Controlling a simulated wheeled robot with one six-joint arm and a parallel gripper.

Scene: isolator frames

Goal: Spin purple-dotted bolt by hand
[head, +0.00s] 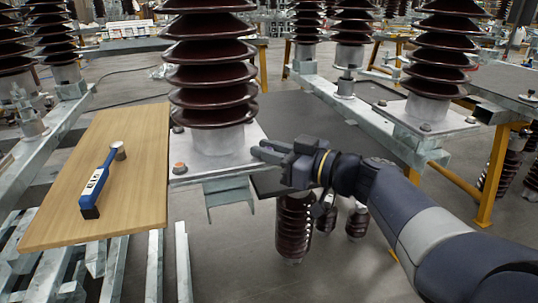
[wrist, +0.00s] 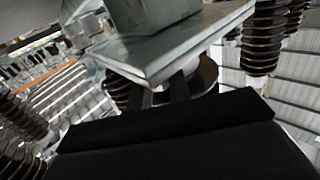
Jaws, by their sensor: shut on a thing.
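My gripper (head: 260,151) reaches in from the right at the right side of the middle insulator's base plate (head: 205,172). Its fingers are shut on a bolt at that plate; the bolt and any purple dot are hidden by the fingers. Another bolt with an orange-red top (head: 180,167) sits at the plate's left front corner. The brown ribbed insulator (head: 212,75) stands upright on the plate.
A wooden board (head: 60,215) at the left carries a blue tool (head: 98,185) with a round metal head. Another insulator (head: 440,50) stands on a metal frame at the right, with a yellow post (head: 490,175). Brown insulators hang below my gripper.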

